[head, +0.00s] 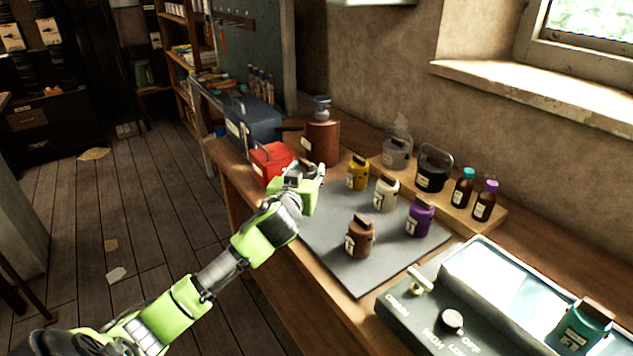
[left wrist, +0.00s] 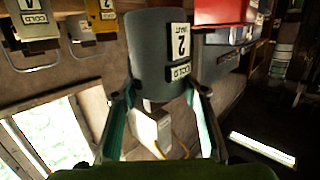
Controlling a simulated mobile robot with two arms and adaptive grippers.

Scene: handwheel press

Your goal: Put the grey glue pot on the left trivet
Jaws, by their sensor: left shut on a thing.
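My left gripper (head: 303,175) is over the left edge of the grey mat, next to the red box. In the left wrist view it is shut on a dark grey pot (left wrist: 150,45) with white labels, one marked 2. The fingers press on either side of the pot. In the head view my gripper hides most of this pot. I cannot clearly make out the left trivet in either view. My right gripper is not in view.
Yellow (head: 357,173), cream (head: 386,194), brown (head: 359,237) and purple (head: 420,217) pots stand on the mat (head: 329,233). Behind are a large brown jar (head: 322,138), a steaming grey vessel (head: 397,153) and a black pot (head: 433,170). A teal pot (head: 581,327) stands front right.

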